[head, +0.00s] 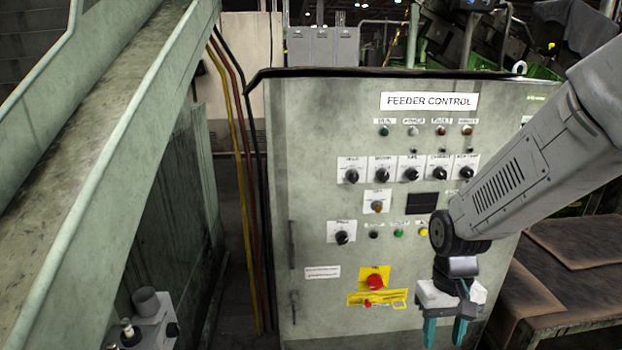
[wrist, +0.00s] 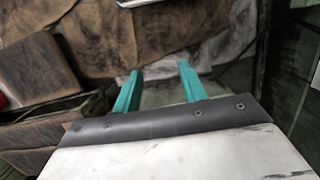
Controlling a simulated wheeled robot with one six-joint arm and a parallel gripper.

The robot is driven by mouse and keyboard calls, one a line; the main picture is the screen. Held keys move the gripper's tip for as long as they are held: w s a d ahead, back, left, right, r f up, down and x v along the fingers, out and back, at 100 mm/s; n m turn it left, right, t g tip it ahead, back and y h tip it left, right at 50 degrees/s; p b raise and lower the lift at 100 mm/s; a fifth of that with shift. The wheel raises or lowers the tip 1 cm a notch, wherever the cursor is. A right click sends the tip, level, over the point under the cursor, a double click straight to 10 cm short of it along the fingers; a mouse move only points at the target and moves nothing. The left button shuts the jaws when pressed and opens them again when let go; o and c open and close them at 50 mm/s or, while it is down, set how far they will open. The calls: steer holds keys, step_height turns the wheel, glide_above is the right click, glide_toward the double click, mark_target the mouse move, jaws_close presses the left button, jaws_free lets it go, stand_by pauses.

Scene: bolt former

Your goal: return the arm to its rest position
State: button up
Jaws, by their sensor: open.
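My gripper (head: 445,332) hangs pointing down at the lower right of the head view, in front of the feeder control cabinet (head: 308,200). Its two teal fingers are apart with nothing between them. In the wrist view my gripper (wrist: 160,84) also shows open and empty, with brown cloth or sheets behind the fingers. My arm comes in from the right edge of the head view and covers part of the cabinet's right side.
The cabinet carries knobs, lamps and a red emergency button (head: 375,282) on a yellow plate. A sloping green metal chute (head: 95,130) fills the left. Coloured cables (head: 243,190) run beside the cabinet. A table with brown sheets (head: 572,240) stands at the right.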

steer(key=s+d+r+t, duration=0.1)
steer(key=s+r+t, duration=0.2)
steer(key=s+r, duration=1.2)
step_height(320, 180, up, 3)
steer(key=shift+d+f+m, duration=0.1)
steer(key=shift+d+m, duration=0.2)
steer(key=shift+d, duration=0.1)
steer(key=shift+s, duration=0.1)
